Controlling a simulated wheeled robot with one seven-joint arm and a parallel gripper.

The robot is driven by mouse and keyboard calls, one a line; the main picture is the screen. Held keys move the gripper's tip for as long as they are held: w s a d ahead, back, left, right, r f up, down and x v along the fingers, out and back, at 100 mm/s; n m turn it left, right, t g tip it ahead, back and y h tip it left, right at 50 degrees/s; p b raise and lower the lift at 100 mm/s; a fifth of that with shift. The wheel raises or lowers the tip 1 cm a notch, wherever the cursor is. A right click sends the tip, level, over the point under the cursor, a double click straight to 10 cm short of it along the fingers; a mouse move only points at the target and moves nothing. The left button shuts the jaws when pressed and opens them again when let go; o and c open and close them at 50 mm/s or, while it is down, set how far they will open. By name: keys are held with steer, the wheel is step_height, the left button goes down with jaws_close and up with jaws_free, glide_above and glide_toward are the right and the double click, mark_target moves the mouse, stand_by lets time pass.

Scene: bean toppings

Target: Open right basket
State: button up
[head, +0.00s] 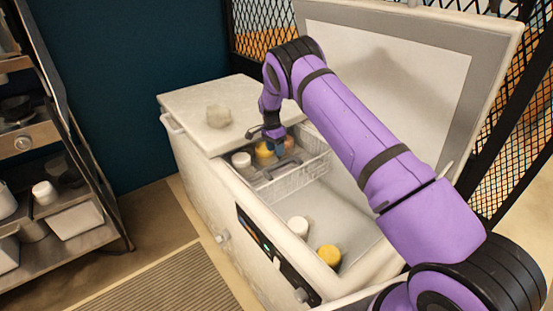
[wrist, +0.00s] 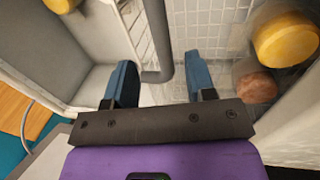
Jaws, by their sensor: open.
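The white wire basket (head: 308,170) sits inside the white chest freezer, by the edge of the closed left lid. A dark grey handle bar (head: 278,171) runs along its near side. My gripper (head: 277,146) reaches down over the basket with its blue fingers apart. In the wrist view my gripper (wrist: 160,80) is open, and the grey handle bar (wrist: 158,38) lies between the fingers, with its bent end closer to the left one. I cannot tell whether a finger touches it. Part of the basket is hidden by my arm and the left lid.
The freezer's right lid (head: 400,65) stands open behind my arm. A pale lump (head: 218,115) lies on the closed left lid (head: 190,103). A white-topped jar (head: 298,226) and a yellow-topped jar (head: 329,255) stand at the freezer's right part. A metal shelf (head: 60,240) stands left.

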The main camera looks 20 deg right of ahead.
steer(key=shift+w+a+r, duration=0.1)
steer(key=shift+w+r, duration=0.1)
steer(key=shift+r, duration=0.85)
steer(key=shift+w+a+r, duration=0.1)
steer(key=shift+w+r, duration=0.05)
steer(key=shift+r, duration=0.85)
steer(key=s+d+r+n+t+y, duration=0.1)
steer(key=s+r, duration=0.2)
steer(key=r, duration=0.7)
steer(key=s+d+r+n+t, duration=0.1)
steer(key=s+r+n, duration=0.15)
steer(key=r, duration=0.75)
steer(key=s+d+r+n+t, duration=0.1)
steer(key=s+r+n, duration=0.1)
steer(key=s+r, duration=1.2)
steer(key=s+r+n+t, duration=0.15)
steer(key=s+r, duration=0.25)
steer(key=s, duration=0.5)
steer(key=s+r+n+t, duration=0.1)
steer(key=s+r+n, duration=0.3)
steer(key=s, duration=0.5)
steer(key=s+f+n+t, duration=0.2)
steer(key=s+n, duration=0.1)
steer(key=s, duration=1.4)
steer(key=shift+s+d, duration=0.15)
